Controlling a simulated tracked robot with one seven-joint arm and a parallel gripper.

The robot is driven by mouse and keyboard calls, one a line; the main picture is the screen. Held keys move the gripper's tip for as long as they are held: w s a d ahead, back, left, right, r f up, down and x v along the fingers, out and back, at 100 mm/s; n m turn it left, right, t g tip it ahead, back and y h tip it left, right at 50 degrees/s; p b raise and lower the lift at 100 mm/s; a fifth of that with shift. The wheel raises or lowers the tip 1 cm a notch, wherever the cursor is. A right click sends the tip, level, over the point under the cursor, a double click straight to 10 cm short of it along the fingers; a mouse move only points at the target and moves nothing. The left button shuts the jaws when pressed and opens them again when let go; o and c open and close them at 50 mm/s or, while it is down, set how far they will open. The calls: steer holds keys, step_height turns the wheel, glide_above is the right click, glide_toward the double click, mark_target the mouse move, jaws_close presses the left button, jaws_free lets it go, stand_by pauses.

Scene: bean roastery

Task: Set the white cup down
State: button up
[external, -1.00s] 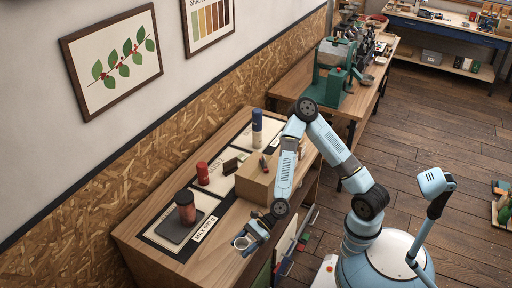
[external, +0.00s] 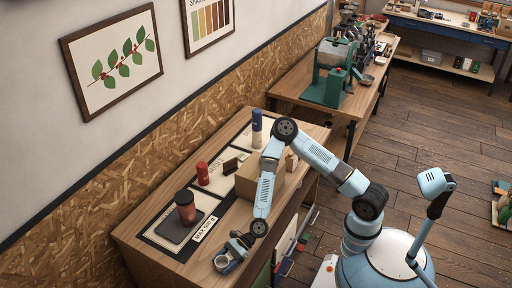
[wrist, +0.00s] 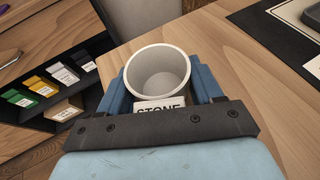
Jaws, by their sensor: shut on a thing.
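The white cup (wrist: 158,75) is round and open at the top, upright or nearly so, and looks empty inside. A white label reading "STONE" (wrist: 160,107) shows at its near side. My gripper (wrist: 158,88) is shut on the cup, with a blue finger on either side. In the external view the cup (external: 222,263) is held at the end of my gripper (external: 230,256), by the near front edge of the wooden bench (external: 190,268). I cannot tell whether the cup's base touches the bench top; its underside is hidden.
Open shelving with colored packets (wrist: 40,92) lies below the bench edge. Bare wood surrounds the cup.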

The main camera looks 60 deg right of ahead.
steer(key=shift+f, duration=0.15)
steer(key=o, duration=1.1)
steer(key=shift+f, duration=0.1)
steer(key=v, duration=1.2)
steer(key=shift+s, duration=0.1)
